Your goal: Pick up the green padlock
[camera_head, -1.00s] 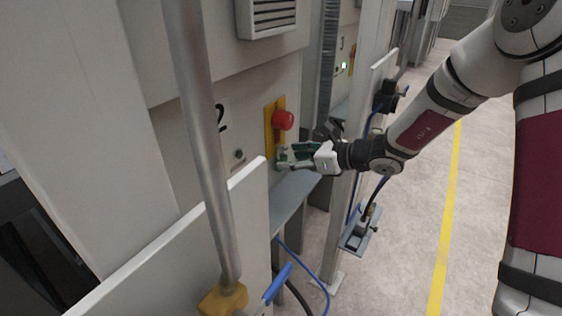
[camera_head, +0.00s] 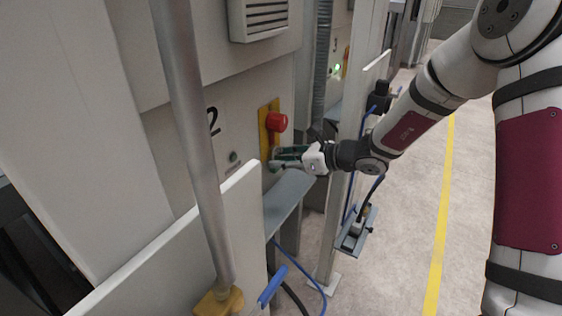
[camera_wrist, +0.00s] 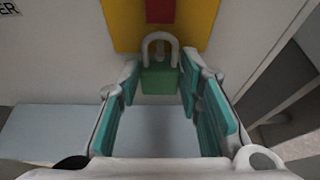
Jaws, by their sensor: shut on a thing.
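The green padlock (camera_wrist: 160,80) has a pale grey shackle that arches upward in the wrist view. It sits between the teal-padded fingertips of my gripper (camera_wrist: 158,92), which are shut on its green body. The shackle stands in front of the lower part of a yellow plate (camera_wrist: 200,22); I cannot tell whether it still touches the plate. In the head view my gripper (camera_head: 275,158) is at the machine panel, just below the red button, and the padlock is too small and covered to make out clearly.
A red button (camera_head: 277,122) sits on the yellow plate above my gripper. A grey shelf (camera_head: 288,195) lies just below it. A metal pole (camera_head: 193,140) and a white panel (camera_head: 240,215) stand in front to the left. A white post is close on the right.

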